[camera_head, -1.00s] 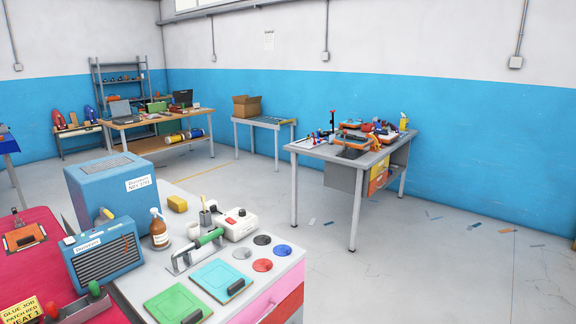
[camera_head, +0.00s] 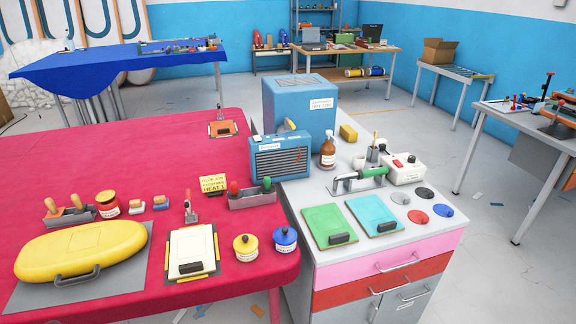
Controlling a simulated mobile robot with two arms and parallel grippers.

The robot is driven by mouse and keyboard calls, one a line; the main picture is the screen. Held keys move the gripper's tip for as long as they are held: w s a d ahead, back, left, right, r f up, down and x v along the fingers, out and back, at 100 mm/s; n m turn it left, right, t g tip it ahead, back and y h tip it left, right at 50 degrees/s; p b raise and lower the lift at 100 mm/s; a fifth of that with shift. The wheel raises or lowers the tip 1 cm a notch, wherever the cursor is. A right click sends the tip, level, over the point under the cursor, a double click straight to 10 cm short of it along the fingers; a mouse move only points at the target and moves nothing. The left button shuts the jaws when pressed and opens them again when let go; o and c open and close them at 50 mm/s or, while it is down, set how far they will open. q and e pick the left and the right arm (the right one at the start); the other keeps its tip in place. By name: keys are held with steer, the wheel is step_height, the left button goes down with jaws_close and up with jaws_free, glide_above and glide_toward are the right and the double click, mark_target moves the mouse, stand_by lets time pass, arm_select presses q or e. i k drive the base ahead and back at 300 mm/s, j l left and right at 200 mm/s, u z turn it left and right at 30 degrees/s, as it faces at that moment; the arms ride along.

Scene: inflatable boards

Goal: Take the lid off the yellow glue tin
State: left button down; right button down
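The yellow glue tin (camera_head: 245,249) stands upright near the front right corner of the red-covered table. It is a small round tin with a pale label, and a yellow lid (camera_head: 244,241) with a dark knob sits on its top. A similar blue tin (camera_head: 285,239) stands close to its right. Neither of my grippers shows in this view.
A clipboard (camera_head: 191,253) lies just left of the tin. A yellow inflatable board (camera_head: 80,249) lies farther left on a grey mat. A grey cabinet (camera_head: 345,263) with green and turquoise pads adjoins the red table (camera_head: 130,153) on the right.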

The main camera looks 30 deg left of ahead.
mark_target(244, 244)
steer(key=u, duration=1.3)
